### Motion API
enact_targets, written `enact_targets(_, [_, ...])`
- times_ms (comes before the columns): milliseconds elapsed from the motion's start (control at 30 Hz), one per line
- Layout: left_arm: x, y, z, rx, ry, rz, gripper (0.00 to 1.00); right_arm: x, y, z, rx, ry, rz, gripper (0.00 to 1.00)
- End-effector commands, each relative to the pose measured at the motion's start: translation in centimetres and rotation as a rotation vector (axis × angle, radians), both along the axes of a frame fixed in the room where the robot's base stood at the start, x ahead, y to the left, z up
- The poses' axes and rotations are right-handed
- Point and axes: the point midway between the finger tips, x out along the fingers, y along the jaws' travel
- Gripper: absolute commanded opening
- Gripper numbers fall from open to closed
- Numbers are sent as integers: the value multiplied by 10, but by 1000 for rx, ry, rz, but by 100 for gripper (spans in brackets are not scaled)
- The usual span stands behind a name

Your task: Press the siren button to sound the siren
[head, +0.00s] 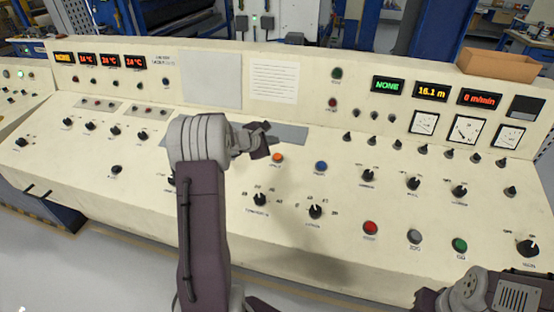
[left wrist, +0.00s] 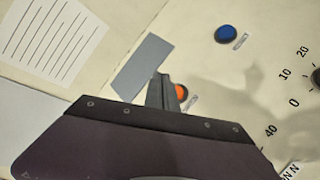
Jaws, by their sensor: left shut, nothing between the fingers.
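An orange button (head: 277,157) and a blue button (head: 321,166) sit side by side on the cream console. Their small labels are too small to read, so I cannot tell which is the siren button. My left gripper (head: 264,141) is shut and empty, just up and left of the orange button in the head view. In the left wrist view the closed fingertips (left wrist: 163,90) are right beside the orange button (left wrist: 181,92) and partly cover it. I cannot tell whether they touch it. The blue button (left wrist: 226,34) is clear of the gripper. My right gripper's fingers are out of view.
Red (head: 370,228), grey (head: 414,236) and green (head: 459,245) buttons line the front right. Black knobs (head: 315,211) stand around the panel. A grey plate (head: 290,134) and a paper sheet (head: 273,80) lie behind. A cardboard box (head: 510,68) tops the back right.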

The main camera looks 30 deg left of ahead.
Motion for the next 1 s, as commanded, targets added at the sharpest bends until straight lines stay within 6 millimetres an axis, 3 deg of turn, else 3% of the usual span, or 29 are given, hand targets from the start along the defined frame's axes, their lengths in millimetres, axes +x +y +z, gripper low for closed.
enact_targets(100, [4,1,-23,-1,1,0,0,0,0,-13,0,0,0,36])
enact_targets(333, [11,2,-50,0,-1,-1,0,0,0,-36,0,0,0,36])
enact_targets(1000, [13,3,-55,1,0,-1,0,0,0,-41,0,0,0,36])
